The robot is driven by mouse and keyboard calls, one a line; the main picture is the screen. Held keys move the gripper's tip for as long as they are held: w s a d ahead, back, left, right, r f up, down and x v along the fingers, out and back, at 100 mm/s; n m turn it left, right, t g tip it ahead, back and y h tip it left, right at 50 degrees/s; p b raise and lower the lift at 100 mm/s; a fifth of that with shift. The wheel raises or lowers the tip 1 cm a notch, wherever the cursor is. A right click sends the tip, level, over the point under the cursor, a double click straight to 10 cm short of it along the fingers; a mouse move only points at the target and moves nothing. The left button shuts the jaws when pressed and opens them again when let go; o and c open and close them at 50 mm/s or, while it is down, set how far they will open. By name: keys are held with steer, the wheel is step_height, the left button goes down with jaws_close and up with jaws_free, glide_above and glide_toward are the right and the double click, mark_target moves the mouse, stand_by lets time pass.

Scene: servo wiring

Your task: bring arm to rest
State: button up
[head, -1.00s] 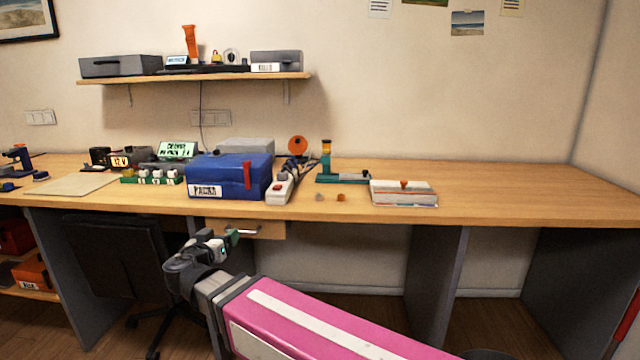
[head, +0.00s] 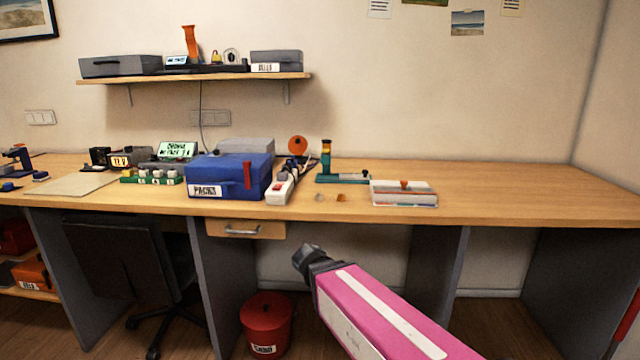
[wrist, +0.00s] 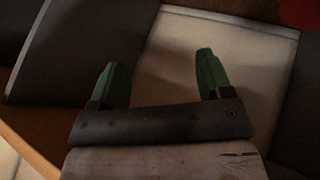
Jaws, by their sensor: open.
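My gripper (wrist: 160,82) shows in the wrist view with its two green fingers spread apart and nothing between them. Behind the fingers are a pale panel and dark panels, dimly lit. In the head view my pink and white arm reaches in from the lower right, in front of the workbench and below its top. Its dark wrist joint is at the upper end of the pink link. The gripper itself does not show in the head view.
The workbench (head: 520,195) holds a blue box (head: 228,172), a power strip (head: 284,182), a teal stand (head: 328,170) and a white box (head: 403,194). A red bin (head: 266,322) and a dark chair (head: 118,260) stand below. The bench's right part is clear.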

steer(key=s+d+f+g+y, duration=0.2)
steer(key=d+f, duration=0.2)
steer(key=d, duration=0.3)
steer(key=s+d+f+g+y, duration=0.3)
steer(key=d+f, duration=0.2)
steer(key=d, duration=0.3)
steer(key=shift+s+y, duration=0.15)
steer(key=shift+y, duration=0.15)
